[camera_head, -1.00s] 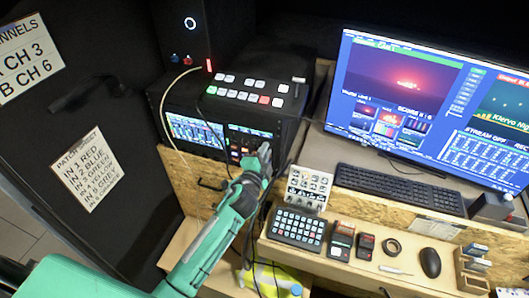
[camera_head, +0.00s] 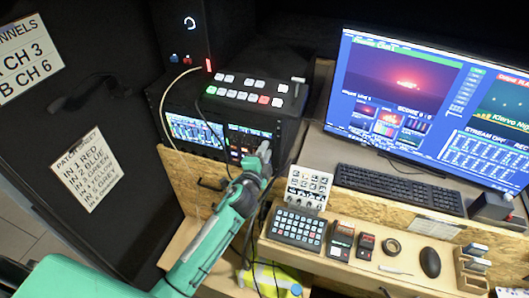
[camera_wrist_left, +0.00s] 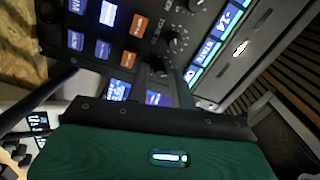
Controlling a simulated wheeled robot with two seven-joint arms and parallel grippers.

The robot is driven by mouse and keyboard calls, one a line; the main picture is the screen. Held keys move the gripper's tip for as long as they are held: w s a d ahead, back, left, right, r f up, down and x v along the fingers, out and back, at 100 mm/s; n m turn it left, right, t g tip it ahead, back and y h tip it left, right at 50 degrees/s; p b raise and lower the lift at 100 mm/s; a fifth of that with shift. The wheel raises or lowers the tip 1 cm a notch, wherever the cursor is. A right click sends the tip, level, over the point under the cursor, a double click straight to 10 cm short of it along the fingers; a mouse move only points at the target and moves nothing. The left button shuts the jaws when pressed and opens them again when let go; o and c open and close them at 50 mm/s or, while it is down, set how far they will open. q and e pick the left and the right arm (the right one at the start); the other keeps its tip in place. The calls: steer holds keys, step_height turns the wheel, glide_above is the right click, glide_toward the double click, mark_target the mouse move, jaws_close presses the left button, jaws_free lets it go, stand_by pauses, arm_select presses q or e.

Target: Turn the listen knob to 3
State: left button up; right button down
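The rack unit (camera_head: 160,98) stands at the left of the desk, with a control panel of lit buttons and small dark knobs on its front. My left gripper (camera_head: 257,157) is at the right end of that panel and hides part of it. In the left wrist view, two dark fingers (camera_wrist_left: 162,88) reach to the panel with a narrow gap between them, and a small dark knob shows at the gap. Another knob (camera_wrist_left: 176,44) is just beyond the fingertips. The knob labels are too small to read, so I cannot tell which is the listen knob. My right gripper is not in view.
A switcher with white, green and red buttons (camera_head: 243,94) tops the rack. A small white panel with knobs (camera_head: 308,187) and a button pad (camera_head: 297,227) stand right of my left arm. Black cables (camera_head: 262,222) hang beside the arm. A channels sign (camera_head: 28,58) is at the left.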

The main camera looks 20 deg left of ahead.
arm_select(q)
steer(key=s+b, duration=0.4)
steer(key=s, duration=0.9)
steer(key=shift+s+a, duration=0.25)
steer(key=shift+s, duration=0.15)
